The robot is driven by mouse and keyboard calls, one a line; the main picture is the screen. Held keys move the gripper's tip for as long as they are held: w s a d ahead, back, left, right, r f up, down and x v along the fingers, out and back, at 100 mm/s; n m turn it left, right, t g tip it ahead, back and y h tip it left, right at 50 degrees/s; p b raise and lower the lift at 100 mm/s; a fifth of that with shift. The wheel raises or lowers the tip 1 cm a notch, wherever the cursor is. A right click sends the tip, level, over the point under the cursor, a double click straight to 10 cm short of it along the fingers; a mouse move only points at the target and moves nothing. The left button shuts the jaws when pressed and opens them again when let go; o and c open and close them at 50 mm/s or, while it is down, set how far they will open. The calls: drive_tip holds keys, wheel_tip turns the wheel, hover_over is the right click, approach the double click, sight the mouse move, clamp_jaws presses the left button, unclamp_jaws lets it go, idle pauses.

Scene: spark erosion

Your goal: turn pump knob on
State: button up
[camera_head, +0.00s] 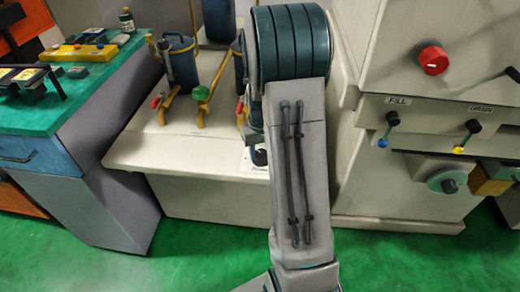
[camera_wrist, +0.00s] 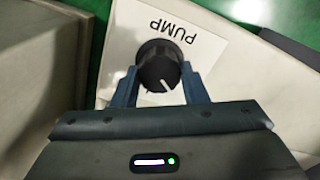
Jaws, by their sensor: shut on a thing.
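The pump knob (camera_wrist: 159,66) is black and round with a white pointer line. It sits on a white label plate (camera_wrist: 200,45) marked PUMP, which appears upside down in the wrist view. The pointer line is toward the lower right of the knob in that view. My gripper (camera_wrist: 160,80) has its two blue fingers on either side of the knob and is shut on it. In the head view my arm hides most of the gripper; a part of the white label (camera_head: 252,160) and a dark bit of the knob area show left of the arm.
A beige base with filter canisters (camera_head: 180,62) and coloured valve handles (camera_head: 203,92) is left of my arm. A machine with a red knob (camera_head: 432,58) and FILL and DRAIN levers (camera_head: 388,128) stands at right. A green-topped bench (camera_head: 90,100) is at left.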

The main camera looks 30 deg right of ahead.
drive_tip(key=m+p, duration=0.1)
drive_tip(key=m, duration=0.4)
drive_tip(key=shift+r+m, duration=0.1)
drive_tip(key=shift+m, duration=0.2)
drive_tip(key=m+p, duration=0.2)
drive_tip(key=m, duration=0.3)
idle(0.4)
drive_tip(key=o, duration=1)
drive_tip(key=shift+w+a, duration=0.1)
drive_tip(key=shift+c, duration=0.2)
wheel_tip(320, 180, up, 14)
drive_tip(key=p, duration=0.1)
drive_tip(key=shift+p, duration=0.4)
